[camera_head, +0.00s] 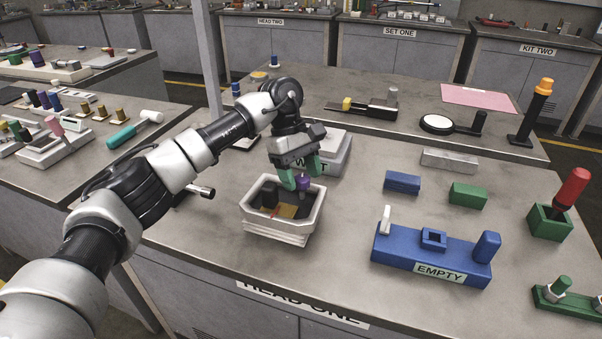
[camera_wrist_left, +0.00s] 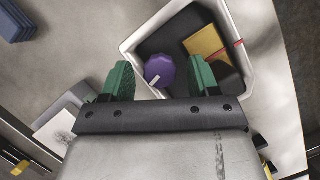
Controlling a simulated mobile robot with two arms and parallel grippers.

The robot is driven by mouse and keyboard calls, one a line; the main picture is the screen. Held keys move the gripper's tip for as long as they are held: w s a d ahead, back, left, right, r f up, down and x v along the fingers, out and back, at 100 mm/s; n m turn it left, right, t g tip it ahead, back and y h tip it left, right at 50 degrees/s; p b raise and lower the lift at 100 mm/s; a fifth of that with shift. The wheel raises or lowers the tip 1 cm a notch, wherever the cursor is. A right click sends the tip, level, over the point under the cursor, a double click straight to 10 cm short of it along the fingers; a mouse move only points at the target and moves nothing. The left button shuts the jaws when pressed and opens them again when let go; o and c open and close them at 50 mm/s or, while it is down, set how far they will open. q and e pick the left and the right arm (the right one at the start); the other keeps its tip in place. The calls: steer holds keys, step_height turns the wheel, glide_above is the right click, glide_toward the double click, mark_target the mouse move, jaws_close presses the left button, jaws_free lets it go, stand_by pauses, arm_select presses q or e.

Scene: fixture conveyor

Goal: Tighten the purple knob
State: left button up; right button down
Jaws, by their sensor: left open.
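The purple knob (camera_head: 304,183) stands at the white bin (camera_head: 282,232), at the bin's back side. In the left wrist view the knob (camera_wrist_left: 160,70) is a round, ridged top with a small white mark. My left gripper (camera_head: 302,183) points down over the bin. Its green fingers are open, one on each side of the knob; in the left wrist view the gripper (camera_wrist_left: 158,78) shows a gap beside each finger. Whether either finger touches the knob cannot be told. My right gripper is not in view.
Inside the bin are a yellow block (camera_wrist_left: 205,45) and dark parts. A labelled white box (camera_head: 335,155) stands just behind. To the right are a blue fixture (camera_head: 400,252) marked EMPTY, blue (camera_head: 402,182) and green (camera_head: 468,193) blocks, and a red-handled tool (camera_head: 573,187).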

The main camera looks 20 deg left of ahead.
arm_select(q)
steer(key=v, duration=1)
steer(key=shift+r, duration=0.35)
steer(key=shift+w, duration=0.1)
